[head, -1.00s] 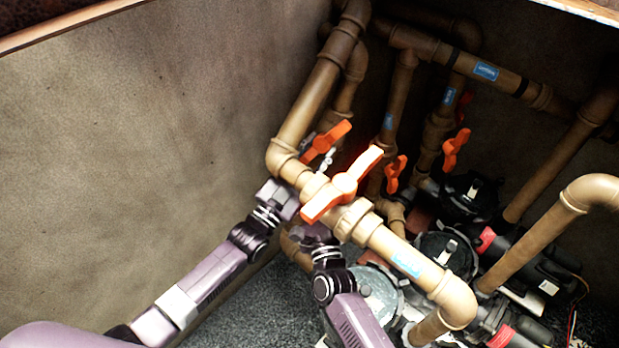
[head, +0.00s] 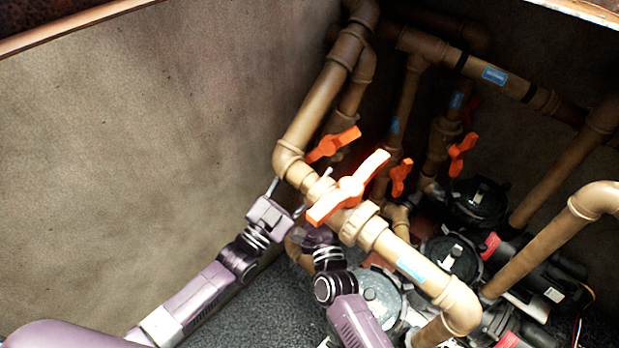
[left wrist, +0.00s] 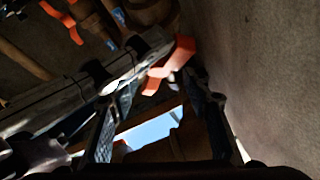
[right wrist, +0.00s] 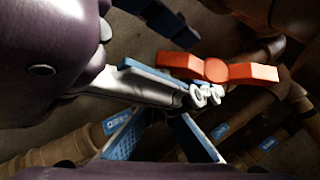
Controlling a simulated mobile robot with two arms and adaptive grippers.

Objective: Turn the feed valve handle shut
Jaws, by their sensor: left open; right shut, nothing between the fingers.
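The nearest orange handle (head: 348,188) sits slantwise on the near brown pipe. A second orange handle (head: 332,145) is behind it. My left gripper (head: 287,196) is open and empty beside the pipe's elbow, left of the near handle. In the left wrist view an orange handle (left wrist: 168,66) shows past the fingertips. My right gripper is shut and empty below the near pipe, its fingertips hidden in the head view. In the right wrist view an orange handle (right wrist: 217,70) lies beyond its fingers.
The near pipe (head: 384,242) runs down to the right with a blue label. Two more orange handles (head: 462,152) (head: 401,178) are further back among pipes. Pumps (head: 452,258) crowd the right. A bare wall (head: 140,150) is on the left.

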